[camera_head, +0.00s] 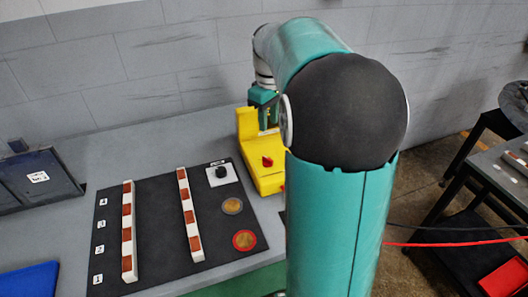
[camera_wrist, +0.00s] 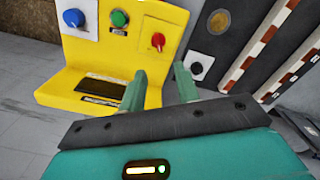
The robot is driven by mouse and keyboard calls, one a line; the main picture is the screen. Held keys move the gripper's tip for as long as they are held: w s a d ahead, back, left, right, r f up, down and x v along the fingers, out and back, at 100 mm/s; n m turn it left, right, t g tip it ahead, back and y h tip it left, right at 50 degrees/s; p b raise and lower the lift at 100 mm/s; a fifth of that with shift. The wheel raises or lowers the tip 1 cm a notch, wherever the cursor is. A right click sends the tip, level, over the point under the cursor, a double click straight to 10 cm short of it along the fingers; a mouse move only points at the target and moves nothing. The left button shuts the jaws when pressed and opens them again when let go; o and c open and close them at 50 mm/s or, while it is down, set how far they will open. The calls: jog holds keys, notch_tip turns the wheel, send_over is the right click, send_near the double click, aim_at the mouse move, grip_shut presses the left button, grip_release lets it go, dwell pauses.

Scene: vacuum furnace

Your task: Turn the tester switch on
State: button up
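A yellow control box (camera_head: 247,125) stands on the table, partly hidden behind my arm in the head view. I cannot tell which control is the tester switch.
The black board (camera_head: 158,230) holds two white strips with brown blocks and two round gold discs, one ringed red (camera_head: 244,240). A dark case (camera_head: 38,180) and a blue item (camera_head: 30,281) lie at left. A wall stands behind the table.

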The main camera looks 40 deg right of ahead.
aim_at(269, 159)
jog(key=f, duration=1.4)
jog(key=shift+w+d, duration=0.15)
jog(key=shift+d, duration=0.15)
grip_shut()
